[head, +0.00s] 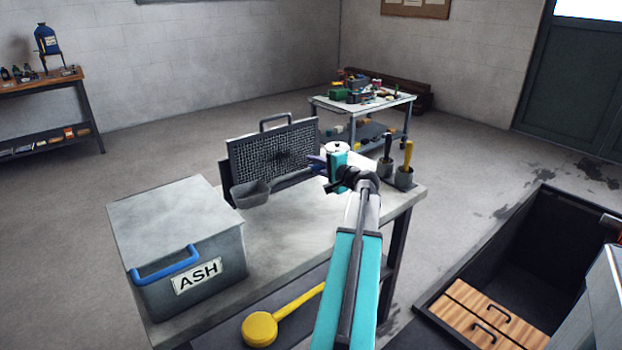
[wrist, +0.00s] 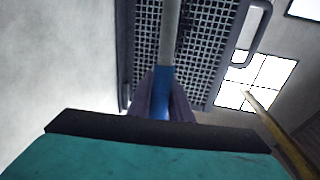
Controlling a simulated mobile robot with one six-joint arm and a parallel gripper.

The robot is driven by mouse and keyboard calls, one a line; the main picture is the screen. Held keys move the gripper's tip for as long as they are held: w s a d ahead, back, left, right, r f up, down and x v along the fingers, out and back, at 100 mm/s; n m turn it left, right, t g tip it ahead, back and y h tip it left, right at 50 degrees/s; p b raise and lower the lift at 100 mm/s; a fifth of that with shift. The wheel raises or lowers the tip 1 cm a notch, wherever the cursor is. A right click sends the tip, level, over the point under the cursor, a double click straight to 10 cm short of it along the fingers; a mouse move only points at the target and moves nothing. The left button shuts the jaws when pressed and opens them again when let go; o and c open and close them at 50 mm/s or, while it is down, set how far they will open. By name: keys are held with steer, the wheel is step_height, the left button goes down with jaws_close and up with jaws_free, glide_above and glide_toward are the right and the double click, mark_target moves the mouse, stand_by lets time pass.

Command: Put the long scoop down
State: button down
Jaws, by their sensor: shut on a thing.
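The long scoop has a grey pan (head: 250,194) and a grey shaft that runs right to my gripper (head: 318,162). In the wrist view, my gripper (wrist: 163,100) is shut on the blue part of the scoop's handle (wrist: 162,78), with the grey shaft running on upward. The scoop is in front of an upright mesh panel (head: 275,148) at the back of the grey table (head: 300,232). I cannot tell whether the pan touches the tabletop. My wrist and arm hide the handle's near end in the head view.
A lidded ash box (head: 190,260) stands on the table's left. Two holders with a black-handled tool (head: 387,147) and a yellow-handled tool (head: 407,155) stand at the right. A yellow ladle (head: 260,328) lies below. The front tabletop is bare. An open pit (head: 515,260) lies right.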

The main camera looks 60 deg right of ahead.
steer(key=shift+f, duration=0.55)
steer(key=shift+f, duration=1.8)
steer(key=shift+f+b, duration=0.2)
steer(key=shift+b, duration=0.1)
steer(key=c, duration=1.6)
jaws_free()
steer(key=shift+r, duration=0.15)
steer(key=shift+r+p, duration=0.1)
steer(key=shift+p, duration=0.2)
steer(key=shift+s+a, duration=0.15)
steer(key=shift+s, duration=0.2)
steer(key=v, duration=1.1)
steer(key=shift+s+r+b, duration=0.1)
steer(key=shift+s+b, duration=0.05)
steer(key=shift+b, duration=0.15)
